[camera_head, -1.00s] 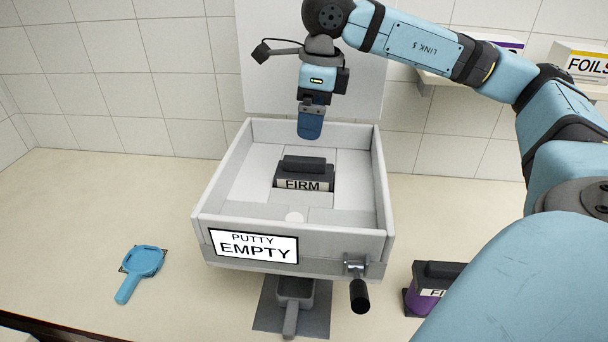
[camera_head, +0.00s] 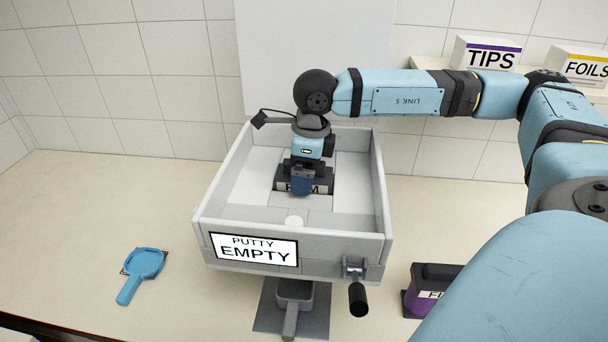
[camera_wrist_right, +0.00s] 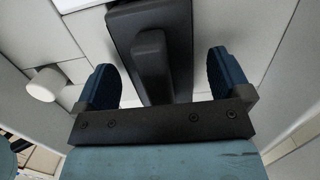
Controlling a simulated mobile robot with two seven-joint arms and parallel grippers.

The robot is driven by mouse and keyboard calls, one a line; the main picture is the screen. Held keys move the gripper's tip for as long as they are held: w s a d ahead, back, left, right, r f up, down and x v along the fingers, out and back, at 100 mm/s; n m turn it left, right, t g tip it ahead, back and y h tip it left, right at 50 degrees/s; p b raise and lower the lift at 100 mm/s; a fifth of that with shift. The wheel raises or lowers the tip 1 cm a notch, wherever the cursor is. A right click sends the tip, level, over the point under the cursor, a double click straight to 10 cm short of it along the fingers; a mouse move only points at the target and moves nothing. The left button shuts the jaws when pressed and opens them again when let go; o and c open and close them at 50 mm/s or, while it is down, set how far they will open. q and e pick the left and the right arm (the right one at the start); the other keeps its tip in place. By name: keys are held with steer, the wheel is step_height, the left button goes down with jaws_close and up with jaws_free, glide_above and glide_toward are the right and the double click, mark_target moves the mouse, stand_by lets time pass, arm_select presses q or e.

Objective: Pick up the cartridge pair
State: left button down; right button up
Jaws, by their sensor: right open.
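The cartridge pair, a dark block labelled FIRM (camera_head: 324,185), sits in the grey open-topped box (camera_head: 213,198). My right gripper (camera_head: 302,188) is down inside the box and covers the middle of the label. In the right wrist view, the dark block (camera_wrist_right: 181,30) has a raised ridge along its top. The open fingers of my right gripper (camera_wrist_right: 161,76) stand on either side of this ridge, with gaps left and right. My left gripper is not in view.
The box front carries a PUTTY EMPTY sign (camera_head: 254,250) and a crank with a black handle (camera_head: 358,298). A similar dark and purple block (camera_head: 424,301) stands at the right, partly behind my arm. A blue paddle (camera_head: 143,268) lies at the left. TIPS (camera_head: 488,57) and FOILS (camera_head: 583,68) boxes sit on a shelf.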

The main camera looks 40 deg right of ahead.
steer(key=shift+r, duration=0.1)
steer(key=c, duration=1.7)
steer(key=shift+o, duration=0.2)
